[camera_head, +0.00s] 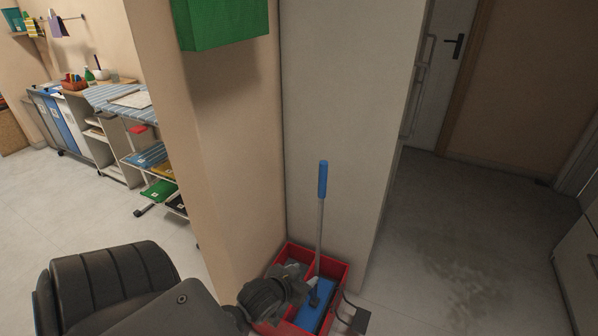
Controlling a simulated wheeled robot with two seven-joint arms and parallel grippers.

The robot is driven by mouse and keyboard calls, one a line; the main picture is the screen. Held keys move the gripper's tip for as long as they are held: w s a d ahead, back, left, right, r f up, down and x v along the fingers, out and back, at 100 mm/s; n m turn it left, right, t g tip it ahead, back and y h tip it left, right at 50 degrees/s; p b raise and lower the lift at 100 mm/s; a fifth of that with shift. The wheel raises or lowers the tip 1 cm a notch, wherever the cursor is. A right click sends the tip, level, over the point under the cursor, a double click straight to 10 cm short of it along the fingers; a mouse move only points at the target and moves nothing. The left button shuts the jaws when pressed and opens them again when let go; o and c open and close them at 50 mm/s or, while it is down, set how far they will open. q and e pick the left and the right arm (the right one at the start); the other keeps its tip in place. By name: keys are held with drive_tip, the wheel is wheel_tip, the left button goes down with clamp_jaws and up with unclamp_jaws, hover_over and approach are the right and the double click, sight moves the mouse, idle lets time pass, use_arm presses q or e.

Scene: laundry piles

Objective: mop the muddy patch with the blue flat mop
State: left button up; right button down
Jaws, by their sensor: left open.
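The blue flat mop stands upright in a red crate (338,268), its blue handle grip (323,180) up and its grey pole leaning slightly. Its blue flat head (318,303) lies in the crate's right part. My left gripper (334,302) is open, low over the crate beside the mop's lower end; its wrist hides part of the crate. I cannot tell whether a finger touches the mop. The muddy patch (465,275) is a faint brownish stain on the grey floor to the right. My right gripper is out of view.
A wall corner (335,120) rises behind the crate, with a green box (222,22) above. A shelf trolley (150,165) and counters stand at the left. A door (440,75) is at the back right, a pale cabinet (580,260) at the right edge. The floor around the patch is clear.

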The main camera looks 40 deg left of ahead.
use_arm(q)
drive_tip(key=w+a+r+t+p, duration=0.3)
drive_tip(key=w+a+r+p, duration=0.15)
drive_tip(key=r, duration=0.65)
drive_tip(key=t+p, duration=0.2)
drive_tip(key=t, duration=0.2)
approach(320, 178)
drive_tip(key=w, duration=0.2)
drive_tip(key=shift+y, duration=0.4)
drive_tip(key=w, duration=0.6)
drive_tip(key=w+a+p, duration=0.1)
drive_tip(key=w, duration=0.2)
drive_tip(key=shift+w+a+r, duration=0.1)
drive_tip(key=shift+w+r, duration=0.05)
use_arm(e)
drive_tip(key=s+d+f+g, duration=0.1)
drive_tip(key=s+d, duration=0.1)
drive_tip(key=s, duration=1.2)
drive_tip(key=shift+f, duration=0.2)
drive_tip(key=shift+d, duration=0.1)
